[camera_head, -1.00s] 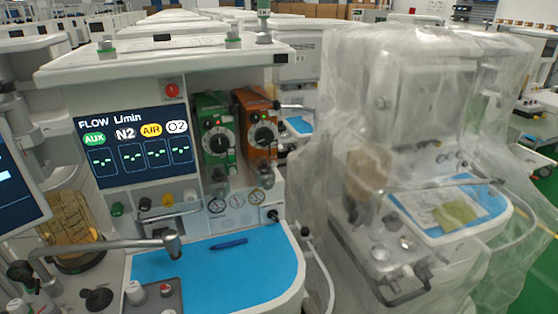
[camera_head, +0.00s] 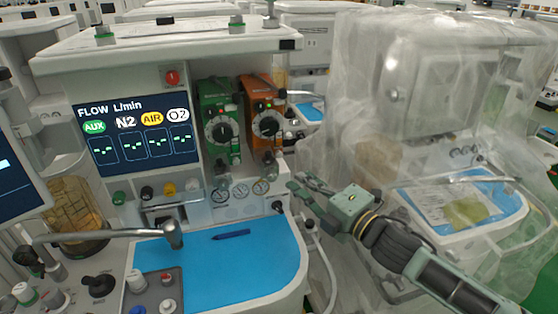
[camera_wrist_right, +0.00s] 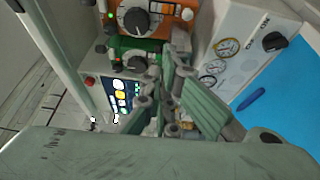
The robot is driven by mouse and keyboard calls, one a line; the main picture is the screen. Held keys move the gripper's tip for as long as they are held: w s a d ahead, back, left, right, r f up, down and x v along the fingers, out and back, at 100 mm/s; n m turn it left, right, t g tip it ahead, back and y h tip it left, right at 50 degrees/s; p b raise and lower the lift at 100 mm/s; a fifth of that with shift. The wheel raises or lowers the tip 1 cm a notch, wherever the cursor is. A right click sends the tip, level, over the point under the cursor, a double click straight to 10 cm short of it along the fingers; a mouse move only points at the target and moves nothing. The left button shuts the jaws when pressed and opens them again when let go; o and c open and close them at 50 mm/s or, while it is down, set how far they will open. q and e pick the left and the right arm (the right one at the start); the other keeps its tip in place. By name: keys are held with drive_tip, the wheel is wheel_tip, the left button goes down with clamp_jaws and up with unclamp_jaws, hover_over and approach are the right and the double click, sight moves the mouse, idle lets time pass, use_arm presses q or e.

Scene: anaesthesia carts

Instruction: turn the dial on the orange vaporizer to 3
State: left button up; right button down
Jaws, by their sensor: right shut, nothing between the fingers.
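The orange vaporizer (camera_head: 259,90) stands upright on the machine's front, right of the green vaporizer (camera_head: 213,93). Its round dark dial (camera_head: 266,125) has a pale scale around it, too small to read. In the right wrist view the orange vaporizer (camera_wrist_right: 172,12) is at the top, cut off by the edge, with its dial (camera_wrist_right: 136,20) showing. My right gripper (camera_head: 296,184) is shut and empty, below and right of the orange vaporizer, apart from the dial. Its fingers also show in the right wrist view (camera_wrist_right: 172,62). My left gripper is out of view.
A blue work surface (camera_head: 265,260) with a pen (camera_head: 231,235) lies below the vaporizers. Gauges (camera_head: 241,190) sit just under them. A metal arm (camera_head: 110,238) reaches across at left. A plastic-covered machine (camera_head: 420,90) stands close on the right.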

sight(270, 157)
drive_tip(key=p+x, duration=0.2)
drive_tip(key=x, duration=0.6)
drive_tip(key=shift+a+r, duration=0.1)
drive_tip(key=shift+r, duration=0.05)
drive_tip(key=shift+x, duration=0.8)
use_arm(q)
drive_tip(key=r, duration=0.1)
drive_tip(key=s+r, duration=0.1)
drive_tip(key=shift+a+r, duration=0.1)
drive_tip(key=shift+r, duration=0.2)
use_arm(e)
drive_tip(key=shift+w, duration=0.1)
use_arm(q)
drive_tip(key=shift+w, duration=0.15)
